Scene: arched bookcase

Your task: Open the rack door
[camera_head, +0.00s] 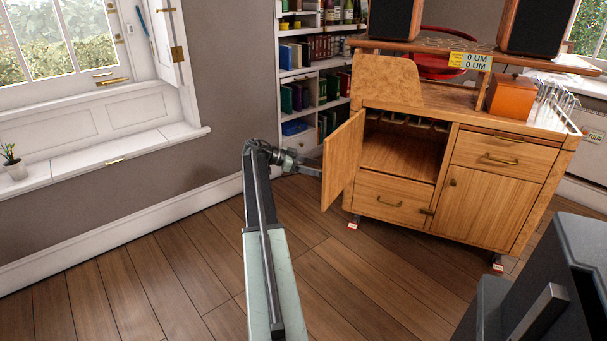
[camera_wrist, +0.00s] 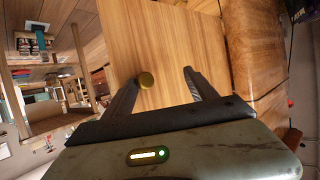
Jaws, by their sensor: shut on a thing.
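The rack door (camera_head: 342,160) is a light wood panel on the left of the wooden cabinet (camera_head: 480,130). It stands swung well out from the cabinet, with the compartment (camera_head: 398,150) behind it exposed. My gripper (camera_head: 316,172) reaches the door from its left, outer side. In the wrist view the door panel (camera_wrist: 170,45) fills the middle, with a round brass knob (camera_wrist: 146,80) on it. My gripper (camera_wrist: 165,76) has its fingers around the knob, which shows against the left finger. The knob is hidden in the head view.
A drawer (camera_head: 395,200) lies below the open compartment. A second closed door (camera_head: 470,200) and a drawer (camera_head: 500,152) are at right. A bookcase (camera_head: 310,80) stands behind, and a window sill (camera_head: 110,155) runs along the left wall. Wooden floor (camera_head: 150,270) is clear in front.

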